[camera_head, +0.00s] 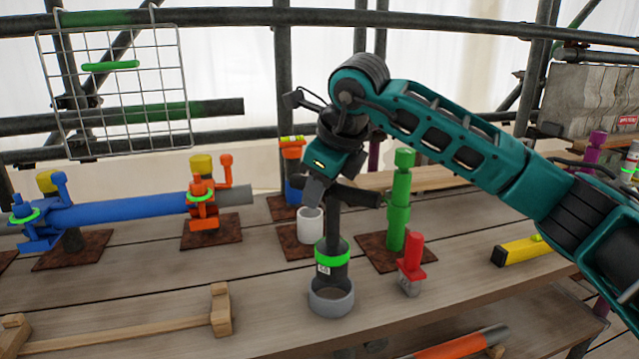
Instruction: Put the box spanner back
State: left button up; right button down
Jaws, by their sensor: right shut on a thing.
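The box spanner (333,257) is a dark upright tool with a crossbar near its top, a bright green band and a small white label. My right gripper (322,190) points down and is shut on its upper part, by the crossbar. The spanner's lower end is at the grey ring holder (331,300) on the planks; the front wall hides the tip, so I cannot tell how deep it sits. The spanner looks nearly upright. My left gripper is not in view.
A white cup (311,226) stands close behind the spanner. A green post (398,205) and a red-handled tool (411,262) are just right. A blue tube on clamps (130,208) and a wooden piece (120,332) lie left. A yellow level (522,249) lies right.

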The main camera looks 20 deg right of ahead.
notch_tip(320, 180, down, 2)
jog(key=shift+b, duration=0.65)
jog(key=shift+f+b, duration=0.4)
jog(key=shift+f, duration=0.15)
jog(key=shift+f+b, duration=0.4)
jog(key=shift+f, duration=0.2)
jog(key=shift+f+b, duration=0.55)
jog(key=shift+f, duration=0.1)
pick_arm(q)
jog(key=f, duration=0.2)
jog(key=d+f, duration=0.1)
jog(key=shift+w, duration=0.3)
pick_arm(e)
jog(key=shift+f, duration=0.3)
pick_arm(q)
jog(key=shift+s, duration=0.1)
pick_arm(e)
jog(key=c, duration=0.7)
grip_release()
jog(key=shift+c, duration=0.2)
jog(key=shift+o, duration=0.3)
jog(key=shift+f, duration=0.15)
